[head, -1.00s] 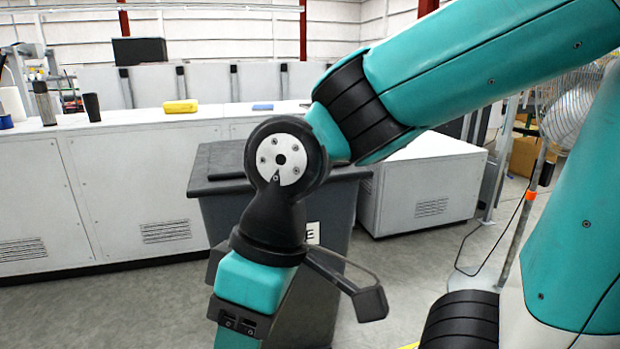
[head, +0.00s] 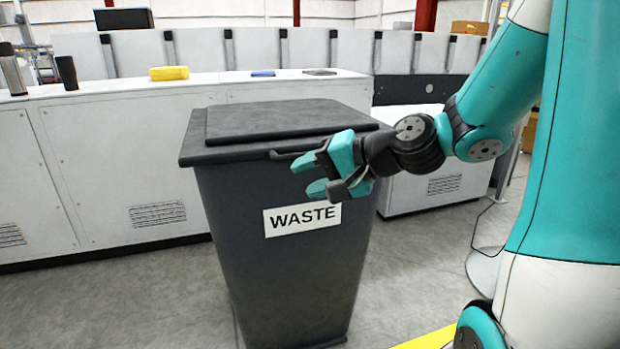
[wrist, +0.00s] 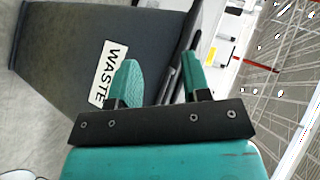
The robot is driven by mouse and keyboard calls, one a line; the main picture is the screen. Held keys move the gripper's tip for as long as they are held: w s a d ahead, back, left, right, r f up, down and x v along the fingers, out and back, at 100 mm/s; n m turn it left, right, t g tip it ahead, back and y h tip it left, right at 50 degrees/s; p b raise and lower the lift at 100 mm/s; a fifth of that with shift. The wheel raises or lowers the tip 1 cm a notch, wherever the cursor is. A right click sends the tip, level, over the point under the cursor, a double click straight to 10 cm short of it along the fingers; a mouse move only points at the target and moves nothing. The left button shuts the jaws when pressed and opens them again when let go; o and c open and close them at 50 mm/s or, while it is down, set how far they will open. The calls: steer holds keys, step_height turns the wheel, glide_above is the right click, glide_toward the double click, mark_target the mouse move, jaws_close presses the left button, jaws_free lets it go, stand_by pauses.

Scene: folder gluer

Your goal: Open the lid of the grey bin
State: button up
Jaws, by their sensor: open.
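The grey bin (head: 285,270) stands upright on the floor in the head view, with a white WASTE label on its front. Its dark lid (head: 270,122) is shut. A bar-like handle (head: 284,155) shows at the lid's front edge, partly hidden by my gripper. My gripper (head: 303,176) is open and empty at the bin's upper front right, its teal fingers near the lid's front edge. In the wrist view my gripper (wrist: 158,75) has its fingers apart with the bin (wrist: 75,50) behind them. I cannot tell whether a finger touches the handle.
A long white cabinet (head: 110,170) runs behind the bin. On it are a yellow case (head: 169,73), a black cup (head: 66,73) and a steel flask (head: 12,70). A lower white cabinet (head: 440,180) stands behind right. The floor left of the bin is clear.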

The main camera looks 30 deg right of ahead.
steer(key=w+d+f+m+t+h+b, duration=0.15)
steer(key=d+m+t+h, duration=0.5)
steer(key=d, duration=0.75)
steer(key=shift+m+g+y, duration=0.75)
steer(key=shift+m+g, duration=0.1)
steer(key=shift+m, duration=0.1)
steer(key=p+x, duration=0.2)
steer(key=x, duration=1.4)
steer(key=shift+w+r+p, duration=0.1)
steer(key=shift+w+p, duration=0.2)
steer(key=shift+w, duration=0.05)
jaws_close()
